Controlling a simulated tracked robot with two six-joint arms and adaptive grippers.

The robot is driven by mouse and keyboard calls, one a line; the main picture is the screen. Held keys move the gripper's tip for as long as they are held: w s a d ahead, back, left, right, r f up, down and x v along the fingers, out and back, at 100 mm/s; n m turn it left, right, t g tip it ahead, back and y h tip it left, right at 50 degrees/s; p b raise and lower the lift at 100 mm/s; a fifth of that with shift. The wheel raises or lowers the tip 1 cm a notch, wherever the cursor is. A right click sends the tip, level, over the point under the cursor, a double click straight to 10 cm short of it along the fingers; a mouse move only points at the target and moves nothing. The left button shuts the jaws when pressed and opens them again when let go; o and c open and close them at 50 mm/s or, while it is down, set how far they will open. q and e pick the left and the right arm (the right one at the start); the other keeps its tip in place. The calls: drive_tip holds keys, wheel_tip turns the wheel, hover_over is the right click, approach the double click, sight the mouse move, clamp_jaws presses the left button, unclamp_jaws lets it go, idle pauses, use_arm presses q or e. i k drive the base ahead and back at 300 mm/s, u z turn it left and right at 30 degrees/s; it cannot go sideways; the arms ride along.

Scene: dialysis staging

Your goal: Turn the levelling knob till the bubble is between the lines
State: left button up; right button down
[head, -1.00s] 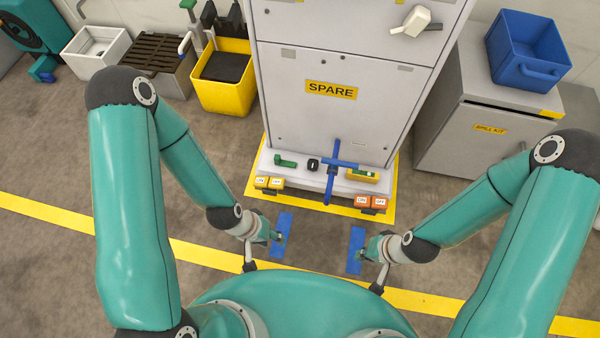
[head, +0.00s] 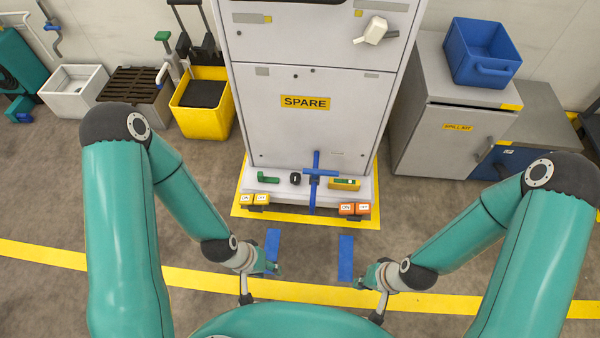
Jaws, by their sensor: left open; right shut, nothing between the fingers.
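A yellow level with a green vial (head: 344,183) sits on the front ledge of the white cabinet's base. Its bubble and lines are too small to make out. Left of it stands a blue cross-shaped handle (head: 318,172), then a small black knob (head: 295,178) and a green lever (head: 268,178). I cannot tell which is the levelling knob. My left gripper (head: 274,268) is open and empty, low over the floor before the cabinet. My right gripper (head: 365,279) is shut and empty, to its right. Both are apart from the ledge.
The cabinet marked SPARE (head: 306,103) stands on a yellow-bordered patch. Yellow (head: 254,199) and orange (head: 354,209) button blocks jut out at its front. Blue floor strips (head: 273,244) lie before it. A yellow bin (head: 205,122) stands left, a grey spill-kit cabinet (head: 430,150) right.

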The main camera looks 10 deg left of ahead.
sight(295, 178)
drive_tip(key=i, duration=0.85)
drive_tip(key=u, duration=0.05)
